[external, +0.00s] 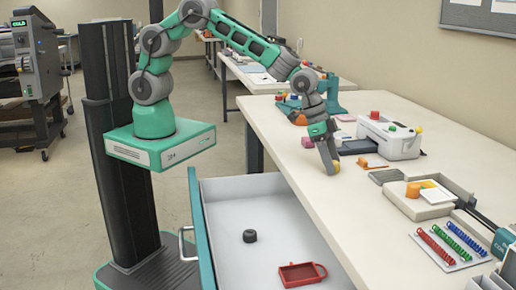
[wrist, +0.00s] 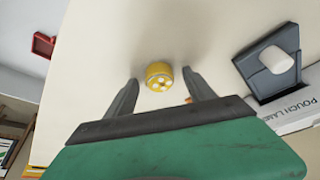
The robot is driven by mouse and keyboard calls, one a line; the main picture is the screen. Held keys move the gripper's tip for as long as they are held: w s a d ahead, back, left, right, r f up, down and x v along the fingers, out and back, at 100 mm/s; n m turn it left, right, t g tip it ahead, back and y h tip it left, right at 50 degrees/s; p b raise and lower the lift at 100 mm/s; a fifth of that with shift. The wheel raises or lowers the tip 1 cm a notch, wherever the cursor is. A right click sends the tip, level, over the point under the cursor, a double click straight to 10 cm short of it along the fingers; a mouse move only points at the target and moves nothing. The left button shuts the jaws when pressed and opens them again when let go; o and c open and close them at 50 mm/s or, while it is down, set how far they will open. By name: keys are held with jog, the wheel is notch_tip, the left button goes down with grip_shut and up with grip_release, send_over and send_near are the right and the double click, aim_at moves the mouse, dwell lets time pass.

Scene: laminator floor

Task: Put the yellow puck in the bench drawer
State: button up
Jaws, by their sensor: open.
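The yellow puck (wrist: 159,76) sits on the white bench top, between the spread fingers of my gripper (wrist: 161,90) and near their tips in the wrist view. The bench drawer (external: 196,215) is pulled open below the bench's left edge. Inside it lie a black puck (external: 250,236) and a red tray (external: 300,274).
A white laminator (external: 388,136) with coloured knobs stands just right of my gripper. Trays with orange pieces (external: 425,193) and coloured coils (external: 448,240) lie nearer on the bench.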

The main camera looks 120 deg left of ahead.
jog(key=shift+r, duration=0.1)
grip_shut()
dwell(0.5)
jog(key=shift+r, duration=0.15)
